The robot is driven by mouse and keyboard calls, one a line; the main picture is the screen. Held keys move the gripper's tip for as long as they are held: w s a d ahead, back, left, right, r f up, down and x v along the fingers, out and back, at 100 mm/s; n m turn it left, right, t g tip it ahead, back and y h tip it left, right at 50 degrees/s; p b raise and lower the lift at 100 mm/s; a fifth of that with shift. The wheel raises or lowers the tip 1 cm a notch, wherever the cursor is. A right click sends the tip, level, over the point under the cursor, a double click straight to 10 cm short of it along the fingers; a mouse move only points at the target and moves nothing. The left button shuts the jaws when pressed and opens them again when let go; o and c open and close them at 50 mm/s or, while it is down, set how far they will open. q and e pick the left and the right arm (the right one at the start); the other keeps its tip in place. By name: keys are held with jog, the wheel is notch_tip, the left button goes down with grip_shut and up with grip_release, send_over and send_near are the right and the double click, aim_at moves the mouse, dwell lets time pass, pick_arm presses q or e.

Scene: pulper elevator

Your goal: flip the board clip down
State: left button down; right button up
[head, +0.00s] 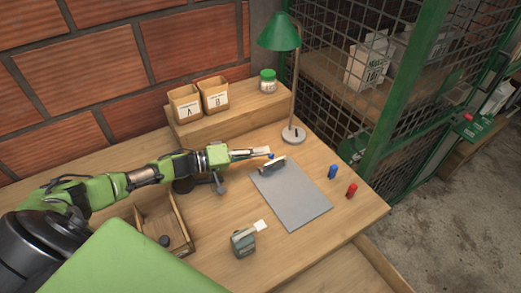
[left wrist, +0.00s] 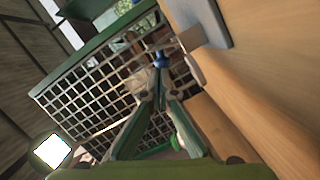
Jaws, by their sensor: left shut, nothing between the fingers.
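The grey board (head: 292,195) lies on the wooden bench right of the middle. Its clip (head: 272,165) is at the board's far left end and seems to stand up from it. A small blue knob (head: 270,156) shows at the clip. In the left wrist view the blue knob (left wrist: 161,61) sits just beyond my fingertips, with a pale bar running from it towards the board (left wrist: 209,18). My left gripper (head: 265,153) is shut and empty beside the clip's top; whether it touches the knob I cannot tell. My right gripper is out of view.
A lamp (head: 292,134) stands behind the board. Boxes A (head: 186,104) and B (head: 214,95) and a jar (head: 268,80) stand on the raised shelf. A blue piece (head: 332,171) and a red piece (head: 351,190) stand right of the board. A wooden tray (head: 183,222) lies left.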

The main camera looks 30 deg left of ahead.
aim_at(267, 164)
pick_arm(q)
jog(key=d+m+p, duration=0.1)
jog(key=p, duration=0.1)
jog(key=s+r+m+y+p, duration=0.1)
jog(key=m+p, duration=0.1)
jog(key=shift+d+r, duration=0.1)
jog(key=shift+d, duration=0.25)
jog(key=m+p, duration=0.1)
jog(key=s+d+m+y+p, duration=0.1)
jog(key=m+p, duration=0.1)
jog(key=shift+d, duration=0.25)
jog(key=shift+d+m, duration=0.1)
jog(key=shift+m, duration=0.3)
jog(key=shift+f, duration=0.25)
jog(key=shift+r+p, duration=0.5)
jog(key=shift+p, duration=0.05)
notch_tip(267, 164, up, 4)
jog(key=p, duration=0.3)
jog(key=shift+d+f, duration=0.1)
jog(key=shift+f, duration=0.15)
jog(key=s+d+b+v, duration=0.1)
jog(key=v, duration=0.9)
jog(key=shift+f+b, duration=0.2)
jog(key=shift+b, duration=0.1)
